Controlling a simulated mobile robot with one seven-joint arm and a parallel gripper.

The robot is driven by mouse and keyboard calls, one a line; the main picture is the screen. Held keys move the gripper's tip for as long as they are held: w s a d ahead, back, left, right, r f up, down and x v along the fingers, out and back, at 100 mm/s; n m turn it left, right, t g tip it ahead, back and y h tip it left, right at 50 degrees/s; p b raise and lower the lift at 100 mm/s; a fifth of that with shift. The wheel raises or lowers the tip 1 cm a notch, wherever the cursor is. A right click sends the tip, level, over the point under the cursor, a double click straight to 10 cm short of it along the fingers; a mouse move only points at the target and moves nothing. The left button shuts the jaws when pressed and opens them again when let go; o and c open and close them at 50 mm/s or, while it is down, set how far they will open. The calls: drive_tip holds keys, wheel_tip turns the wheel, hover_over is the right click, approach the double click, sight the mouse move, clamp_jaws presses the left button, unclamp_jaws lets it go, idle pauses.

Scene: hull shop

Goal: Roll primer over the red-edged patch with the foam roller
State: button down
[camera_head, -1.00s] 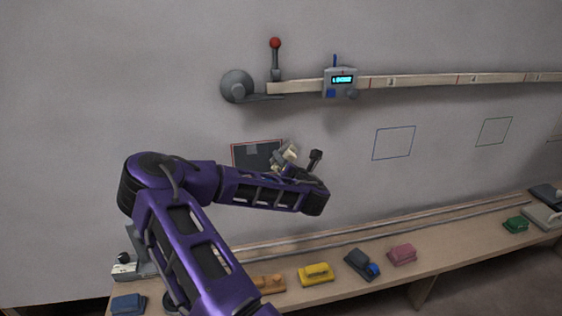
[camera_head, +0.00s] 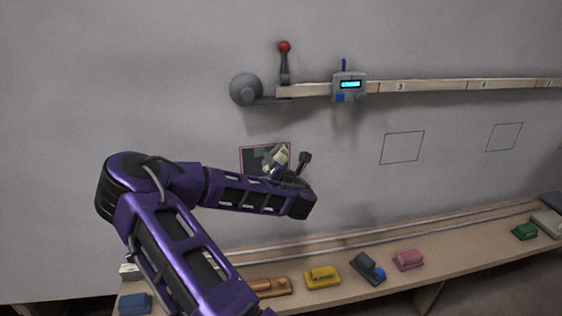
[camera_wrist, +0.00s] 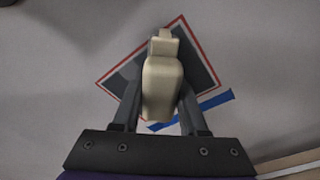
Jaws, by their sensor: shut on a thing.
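The red-edged patch (camera_head: 252,161) is a dark grey panel low on the pale wall, left of centre in the head view. In the wrist view the patch (camera_wrist: 198,66) appears as a tilted dark square with a red and white border.
A rail with a blue-screened box (camera_head: 350,86) and a red-knobbed lever (camera_head: 285,62) runs above the patch. A bench (camera_head: 440,255) below holds blue, orange, yellow, dark and pink blocks. Blue tape (camera_wrist: 215,103) lies beside the patch.

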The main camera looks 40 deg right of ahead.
drive_tip(key=shift+w+a, duration=0.85)
drive_tip(key=shift+a, duration=0.55)
drive_tip(key=shift+w+a, duration=0.9)
drive_tip(key=shift+a, duration=0.55)
drive_tip(key=shift+w+a, duration=0.85)
drive_tip(key=shift+a, duration=0.55)
drive_tip(key=c, duration=1)
unclamp_jaws()
drive_tip(key=shift+c, duration=0.2)
clamp_jaws()
drive_tip(key=shift+s, duration=0.1)
drive_tip(key=shift+s+a, duration=0.25)
drive_tip(key=shift+s, duration=0.15)
drive_tip(key=shift+a+f+v, duration=0.1)
drive_tip(key=shift+f+v, duration=0.05)
drive_tip(key=shift+v, duration=1.1)
drive_tip(key=shift+a+f+v, duration=0.1)
drive_tip(key=shift+f+v, duration=0.05)
drive_tip(key=shift+v, duration=1.1)
